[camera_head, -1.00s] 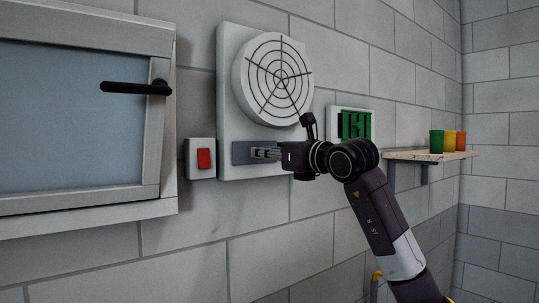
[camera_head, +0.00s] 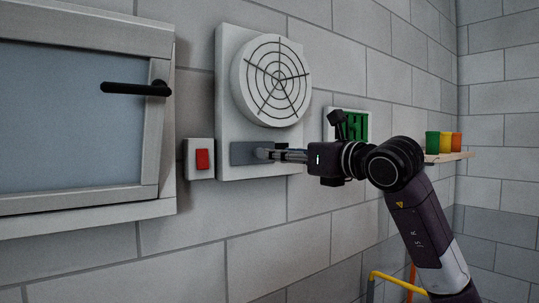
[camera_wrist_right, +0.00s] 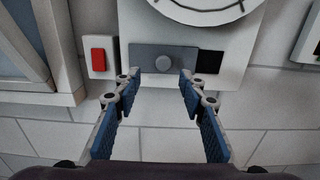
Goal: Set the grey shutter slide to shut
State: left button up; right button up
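My left gripper is not in view.
A red rocker switch (camera_head: 202,159) is just left of the panel, and a window with a black handle (camera_head: 135,88) further left. A green sign (camera_head: 355,126) is behind my right wrist. A shelf (camera_head: 450,157) with coloured cups is at the right. A yellow bar (camera_head: 398,281) shows low down.

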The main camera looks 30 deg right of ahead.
jog(key=s, duration=0.3)
jog(key=shift+s, duration=0.2)
dwell(0.3)
